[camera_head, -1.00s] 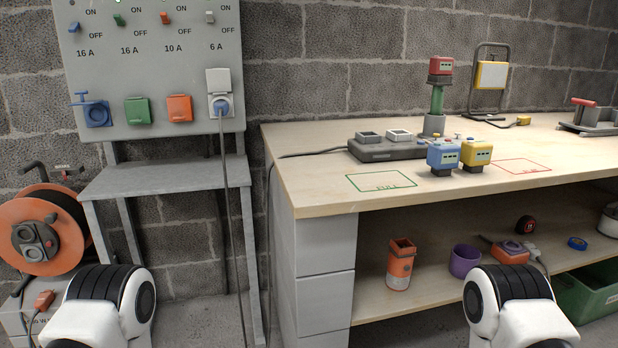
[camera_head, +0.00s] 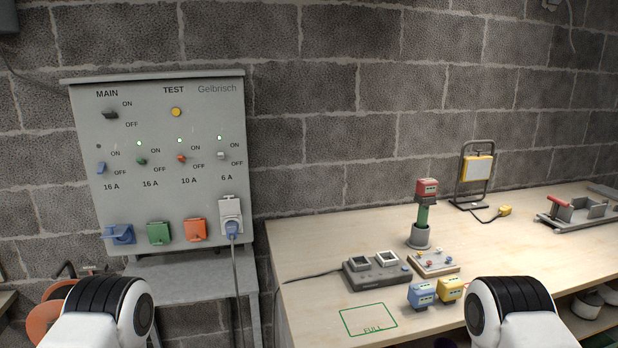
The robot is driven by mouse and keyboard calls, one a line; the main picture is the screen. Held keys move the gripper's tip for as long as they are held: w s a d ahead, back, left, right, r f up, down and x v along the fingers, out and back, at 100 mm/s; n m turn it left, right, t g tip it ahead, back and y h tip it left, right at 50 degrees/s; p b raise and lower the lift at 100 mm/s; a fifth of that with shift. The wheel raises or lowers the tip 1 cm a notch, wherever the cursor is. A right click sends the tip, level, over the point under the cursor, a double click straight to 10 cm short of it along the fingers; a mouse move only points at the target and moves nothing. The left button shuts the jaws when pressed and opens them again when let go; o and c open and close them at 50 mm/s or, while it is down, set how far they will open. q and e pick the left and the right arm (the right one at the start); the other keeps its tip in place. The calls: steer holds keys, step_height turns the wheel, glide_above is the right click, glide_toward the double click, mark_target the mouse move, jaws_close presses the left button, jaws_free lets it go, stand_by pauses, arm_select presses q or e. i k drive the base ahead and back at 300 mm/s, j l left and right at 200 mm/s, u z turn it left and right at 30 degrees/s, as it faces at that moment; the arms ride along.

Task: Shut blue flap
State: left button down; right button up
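The blue socket (camera_head: 119,234) is at the lower left of the grey panel (camera_head: 160,130). Its blue flap (camera_head: 109,231) looks open and sticks out to the left of the socket, while the green flap (camera_head: 158,233) and the orange flap (camera_head: 195,230) beside it look shut. Only rounded white and black links of my two arms show at the bottom of the view, below the panel and in front of the bench. Neither gripper is in view, so what they hold is hidden.
A white socket with a plug (camera_head: 232,229) sits right of the orange flap, its cable hanging down. A grey shelf (camera_head: 190,270) juts out under the panel. The wooden bench (camera_head: 310,295) at right carries a charger (camera_head: 377,274) and two batteries, blue (camera_head: 422,294) and yellow (camera_head: 450,289).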

mark_target(112, 230)
steer(key=i+j+u, duration=0.15)
steer(key=i+j, duration=0.25)
steer(key=j, duration=0.2)
steer(key=i+j+u, duration=0.15)
steer(key=i+j, duration=0.25)
steer(key=j, duration=0.15)
